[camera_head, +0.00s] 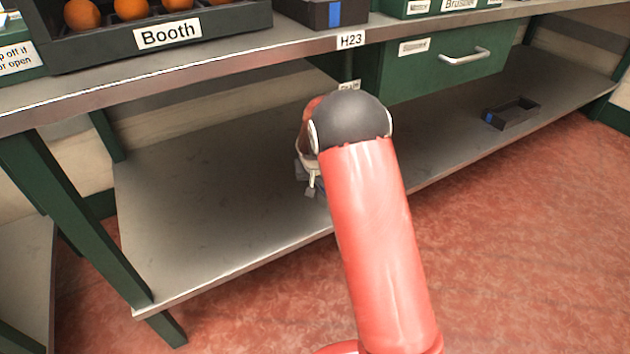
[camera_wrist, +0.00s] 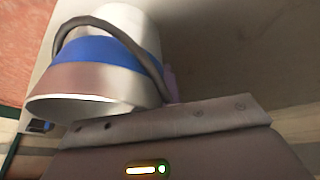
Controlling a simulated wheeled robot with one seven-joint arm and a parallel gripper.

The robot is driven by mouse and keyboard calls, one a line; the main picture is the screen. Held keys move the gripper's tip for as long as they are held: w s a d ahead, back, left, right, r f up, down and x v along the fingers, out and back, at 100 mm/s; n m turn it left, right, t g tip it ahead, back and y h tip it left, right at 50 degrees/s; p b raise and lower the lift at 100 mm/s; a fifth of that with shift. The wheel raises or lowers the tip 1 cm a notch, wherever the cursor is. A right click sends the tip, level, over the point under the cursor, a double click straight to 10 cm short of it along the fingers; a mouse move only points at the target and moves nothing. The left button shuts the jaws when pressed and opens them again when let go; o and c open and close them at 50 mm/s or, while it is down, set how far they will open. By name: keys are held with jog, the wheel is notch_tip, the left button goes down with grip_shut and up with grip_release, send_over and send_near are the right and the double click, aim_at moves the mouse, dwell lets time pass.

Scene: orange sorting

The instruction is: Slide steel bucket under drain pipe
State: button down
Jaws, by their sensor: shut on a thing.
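The steel bucket (camera_wrist: 128,22) fills the upper left of the wrist view. It has a blue band and a dark curved handle, and its rim faces the bottom of that tilted picture. In the head view my arm hides the bucket. My gripper (camera_head: 311,186) is low over the lower shelf, mostly hidden behind my wrist. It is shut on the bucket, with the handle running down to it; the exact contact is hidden. A green drain pipe (camera_head: 347,68) comes down under the bench top, just behind my wrist, with a partly covered label.
The lower shelf (camera_head: 200,205) is bare to the left. A small dark tray (camera_head: 512,111) with a blue tag lies on its right part. A green drawer (camera_head: 425,72) hangs above, right of the pipe. A green table leg (camera_head: 75,215) stands at the left.

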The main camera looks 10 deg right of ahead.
jog(key=shift+d, duration=0.3)
jog(key=c, duration=1.5)
grip_release()
jog(key=v, duration=0.7)
jog(key=shift+s+a+r+p, duration=0.1)
jog(key=shift+s+r+p, duration=0.1)
jog(key=shift+r+p, duration=0.15)
